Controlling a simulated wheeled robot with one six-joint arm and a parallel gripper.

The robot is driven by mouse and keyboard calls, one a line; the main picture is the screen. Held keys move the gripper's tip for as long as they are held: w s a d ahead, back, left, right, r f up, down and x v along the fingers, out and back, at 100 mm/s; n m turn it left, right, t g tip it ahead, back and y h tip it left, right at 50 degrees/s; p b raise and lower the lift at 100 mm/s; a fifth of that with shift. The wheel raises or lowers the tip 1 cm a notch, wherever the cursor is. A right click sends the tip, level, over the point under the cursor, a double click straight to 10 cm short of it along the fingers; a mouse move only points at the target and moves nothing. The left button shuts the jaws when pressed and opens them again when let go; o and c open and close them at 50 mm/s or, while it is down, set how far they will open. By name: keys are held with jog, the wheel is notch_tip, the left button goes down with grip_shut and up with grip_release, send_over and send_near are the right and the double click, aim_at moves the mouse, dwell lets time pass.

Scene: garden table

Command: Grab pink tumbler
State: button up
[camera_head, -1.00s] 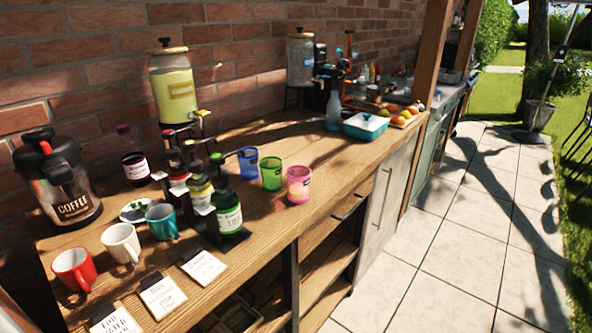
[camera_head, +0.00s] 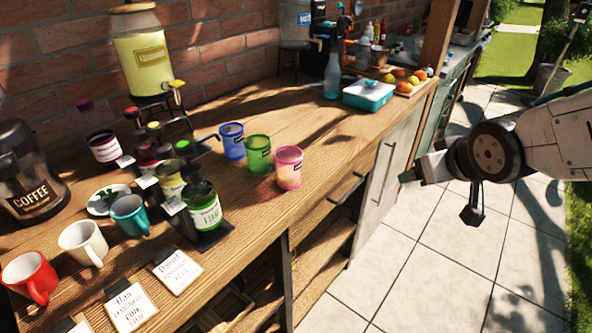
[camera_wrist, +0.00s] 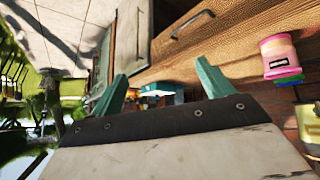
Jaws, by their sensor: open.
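The pink tumbler (camera_head: 288,168) stands upright near the front edge of the wooden counter, at the right end of a short row with a green tumbler (camera_head: 258,154) and a blue tumbler (camera_head: 231,141). In the wrist view the pink tumbler (camera_wrist: 278,54) is at the far right, partly covering the others. My gripper (camera_head: 405,176) is to the right of the tumbler, out past the counter's front edge over the paving. Its teal fingers (camera_wrist: 160,80) are spread apart with nothing between them in the wrist view.
Syrup bottles (camera_head: 203,206) stand in a dark rack left of the tumblers. A drawer handle (camera_head: 346,190) sticks out from the counter front.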

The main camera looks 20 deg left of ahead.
aim_at(288, 173)
jog(key=a+f+n+y, duration=0.2)
jog(key=a, duration=0.6)
jog(key=a+f+n+y, duration=0.2)
jog(key=a+y, duration=0.1)
jog(key=a, duration=0.5)
jog(key=a+f+n+y, duration=0.1)
jog(key=a+f+y, duration=0.2)
jog(key=a, duration=0.5)
jog(key=shift+s+n, duration=0.3)
jog(key=shift+n, duration=0.1)
jog(key=x, duration=0.7)
jog(key=shift+s+a, duration=0.15)
jog(key=c, duration=1.1)
